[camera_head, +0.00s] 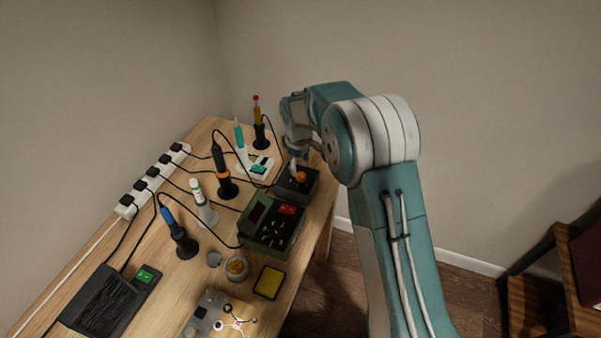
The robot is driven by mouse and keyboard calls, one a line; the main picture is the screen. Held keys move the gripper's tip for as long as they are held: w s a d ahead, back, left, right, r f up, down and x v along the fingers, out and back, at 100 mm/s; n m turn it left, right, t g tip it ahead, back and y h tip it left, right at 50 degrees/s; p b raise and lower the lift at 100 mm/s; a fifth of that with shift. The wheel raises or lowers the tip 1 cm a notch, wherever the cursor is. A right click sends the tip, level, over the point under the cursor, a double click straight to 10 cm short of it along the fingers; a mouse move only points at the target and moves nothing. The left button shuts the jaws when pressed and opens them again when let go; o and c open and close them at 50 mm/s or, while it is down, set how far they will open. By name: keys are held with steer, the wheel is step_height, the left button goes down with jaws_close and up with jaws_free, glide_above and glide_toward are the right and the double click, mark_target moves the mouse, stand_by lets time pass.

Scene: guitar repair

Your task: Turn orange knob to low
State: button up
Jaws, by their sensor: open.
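The orange knob (301,176) sits on top of a small dark box (283,190) near the right edge of the wooden bench. My gripper (297,160) is above and just behind the knob, pointing down, with its fingertips close to it. Whether the fingertips touch the knob cannot be told from this view. The gripper is open and I see nothing held in it. The knob's setting marks are too small to read.
A green soldering station (255,240) stands in front of the dark box. A black iron in its holder (224,180), a blue-handled iron (180,238) and a white power strip (155,180) with cables are to the left. A yellow sponge (269,282) lies nearer.

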mark_target(300, 175)
steer(key=shift+w+d+f, duration=0.1)
steer(key=shift+f, duration=2.1)
jaws_close()
steer(key=shift+m, duration=0.4)
steer(key=m, duration=0.5)
steer(key=shift+f, duration=0.1)
steer(key=shift+m, duration=2.5)
jaws_free()
steer(key=shift+f, duration=0.1)
